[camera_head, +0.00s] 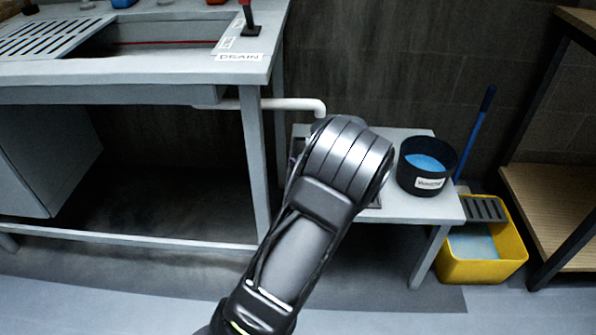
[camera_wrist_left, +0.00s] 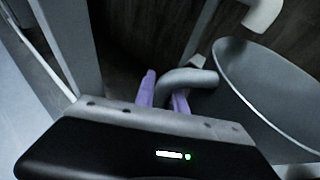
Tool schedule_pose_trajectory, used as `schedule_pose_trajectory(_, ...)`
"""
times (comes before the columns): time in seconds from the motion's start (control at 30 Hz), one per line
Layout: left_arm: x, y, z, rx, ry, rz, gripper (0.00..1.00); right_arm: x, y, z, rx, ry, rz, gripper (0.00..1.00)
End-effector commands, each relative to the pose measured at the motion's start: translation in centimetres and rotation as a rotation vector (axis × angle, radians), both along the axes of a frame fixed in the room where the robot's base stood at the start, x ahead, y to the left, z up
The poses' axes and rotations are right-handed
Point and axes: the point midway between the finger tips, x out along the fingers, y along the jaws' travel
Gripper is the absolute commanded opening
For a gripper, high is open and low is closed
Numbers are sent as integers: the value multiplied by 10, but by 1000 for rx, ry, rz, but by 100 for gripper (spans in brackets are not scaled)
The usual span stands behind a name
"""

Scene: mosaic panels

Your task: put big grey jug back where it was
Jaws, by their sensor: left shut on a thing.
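In the left wrist view, the big grey jug (camera_wrist_left: 275,92) fills the right side, its wide rim facing the camera. Its curved handle (camera_wrist_left: 195,78) is between the purple fingertips of my left gripper (camera_wrist_left: 166,92), which is shut on it. In the head view my left arm reaches over a low grey table (camera_head: 436,207) and hides the jug and the gripper. I cannot tell whether the jug touches the table. My right gripper is in neither view.
A black tub (camera_head: 409,180) of blue liquid stands on the table's right side. A white drain pipe (camera_head: 290,104) comes from the sink bench (camera_head: 180,69) close above the table. A yellow mop bucket (camera_head: 484,271) and wooden shelves (camera_head: 550,195) stand at the right.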

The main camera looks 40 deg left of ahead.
Motion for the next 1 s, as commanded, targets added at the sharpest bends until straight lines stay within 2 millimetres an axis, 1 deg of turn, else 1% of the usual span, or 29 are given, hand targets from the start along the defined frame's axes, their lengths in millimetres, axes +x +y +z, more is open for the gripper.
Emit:
schedule_pose_trajectory(0.33,1,3,0,1,0,1,0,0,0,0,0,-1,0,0)
schedule_pose_trajectory(0.47,5,15,-1,2,-2,3,0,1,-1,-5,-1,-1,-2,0)
schedule_pose_trajectory(0.5,5,14,-10,1,2,0,0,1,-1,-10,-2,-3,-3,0)
schedule_pose_trajectory(0.6,4,14,-28,2,3,0,0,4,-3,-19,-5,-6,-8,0)
schedule_pose_trajectory(0.67,5,14,-34,2,2,-1,0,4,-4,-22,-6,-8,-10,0)
schedule_pose_trajectory(0.73,5,14,-36,2,1,-1,0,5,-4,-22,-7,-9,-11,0)
schedule_pose_trajectory(1.0,5,14,-35,1,0,0,0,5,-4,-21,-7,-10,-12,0)
